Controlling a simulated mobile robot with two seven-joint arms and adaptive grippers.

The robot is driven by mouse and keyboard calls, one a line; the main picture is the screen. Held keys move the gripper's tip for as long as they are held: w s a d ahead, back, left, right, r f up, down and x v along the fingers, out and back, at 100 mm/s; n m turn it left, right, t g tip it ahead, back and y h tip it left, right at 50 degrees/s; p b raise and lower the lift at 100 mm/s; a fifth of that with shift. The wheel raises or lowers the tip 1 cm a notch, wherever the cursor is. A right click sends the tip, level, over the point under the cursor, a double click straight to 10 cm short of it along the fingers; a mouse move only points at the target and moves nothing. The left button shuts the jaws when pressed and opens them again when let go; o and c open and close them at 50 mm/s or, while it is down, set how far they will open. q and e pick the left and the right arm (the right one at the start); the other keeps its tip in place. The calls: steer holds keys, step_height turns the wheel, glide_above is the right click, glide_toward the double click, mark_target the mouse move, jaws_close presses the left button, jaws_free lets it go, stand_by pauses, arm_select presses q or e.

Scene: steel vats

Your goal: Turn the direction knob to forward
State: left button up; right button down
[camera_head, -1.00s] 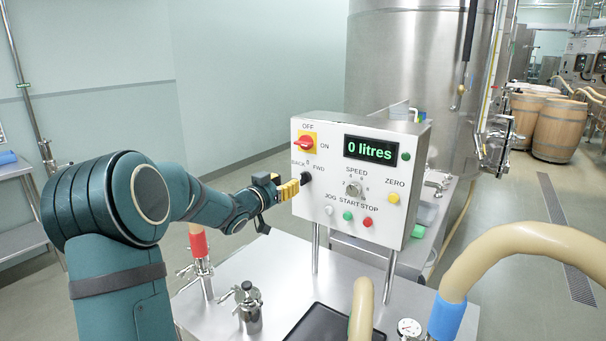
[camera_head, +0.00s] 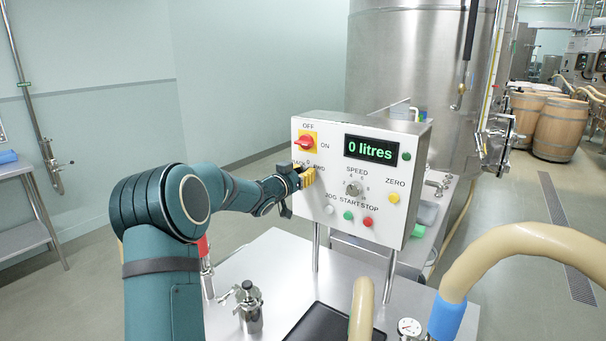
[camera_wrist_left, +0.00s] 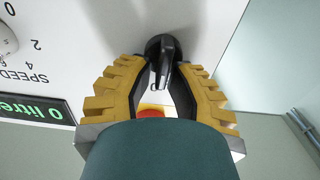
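The direction knob (camera_wrist_left: 164,48) is black and sits on the white control panel (camera_head: 330,215). In the head view my left gripper covers it, just below the BACK and FWD labels. In the left wrist view its bar handle stands between the yellow-padded fingers of my left gripper (camera_wrist_left: 162,66). The fingers are apart, one on each side of the knob, with small gaps showing; I cannot see firm contact. In the head view my left gripper (camera_head: 308,177) is at the panel's left side. The knob's exact pointing direction is hard to tell. My right gripper is not in view.
A red OFF/ON switch (camera_head: 305,143) on a yellow plate sits just above the knob. A speed dial (camera_head: 354,188), several coloured buttons and a "0 litres" display (camera_head: 371,150) are to the right. A steel valve fitting (camera_head: 248,305) stands on the bench below.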

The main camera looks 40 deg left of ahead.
arm_select(q)
jaws_close()
steer(key=shift+d+f+m+b, duration=0.1)
steer(key=shift+d+m+b, duration=0.1)
steer(key=shift+m+b, duration=1.1)
steer(key=shift+d+f+m+b, duration=0.1)
steer(key=shift+d+m+b, duration=0.15)
steer(key=shift+m+b, duration=1)
steer(key=shift+d+f+m+b, duration=0.15)
steer(key=shift+m+b, duration=0.7)
steer(key=shift+m, duration=0.9)
steer(key=shift+r+m, duration=0.15)
steer(key=shift+m, duration=0.15)
steer(key=o, duration=0.6)
jaws_free()
steer(key=shift+c, duration=0.2)
